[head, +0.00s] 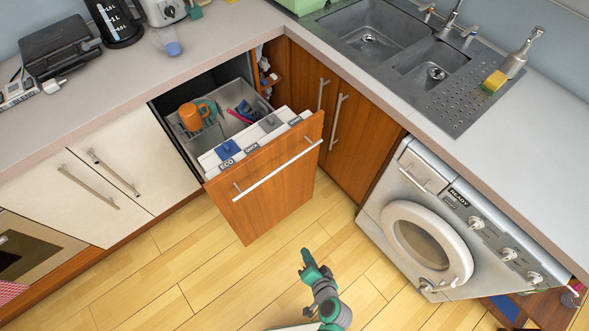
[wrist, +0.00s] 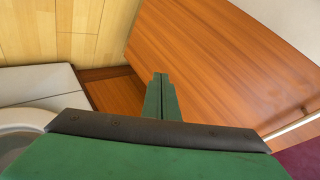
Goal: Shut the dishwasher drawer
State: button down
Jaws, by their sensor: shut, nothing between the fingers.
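The dishwasher drawer (head: 266,178) is pulled out from the counter in the head view. It has a wooden front with a long metal handle (head: 277,170) near the top edge. An orange mug (head: 193,115) and other utensils sit in the drawer's rack. My gripper (head: 306,262) is over the floor in front of the drawer, apart from its front in the head view. In the wrist view the gripper's green fingers (wrist: 161,92) are together and empty, with the drawer's wooden front (wrist: 225,65) filling the area beyond and to the right.
A white washing machine (head: 425,235) stands at the right. Wooden cupboard doors (head: 335,115) with upright handles are between it and the drawer. White cabinet doors (head: 100,190) are at the left. The wooden floor (head: 190,275) in front is clear.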

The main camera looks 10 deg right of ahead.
jog(key=w+d+r+m+t+y, duration=0.1)
jog(key=w+d+r+t+y, duration=0.25)
jog(key=w+r, duration=0.35)
jog(key=w+d+r+m+t+y, duration=0.25)
jog(key=w+r+y, duration=0.2)
jog(key=w, duration=0.45)
jog(key=w+a+h, duration=0.1)
jog(key=w+a, duration=0.5)
jog(key=w, duration=0.5)
jog(key=shift+w+r+n+g, duration=0.15)
jog(key=shift+w+n+g, duration=0.15)
jog(key=shift+w+n, duration=0.15)
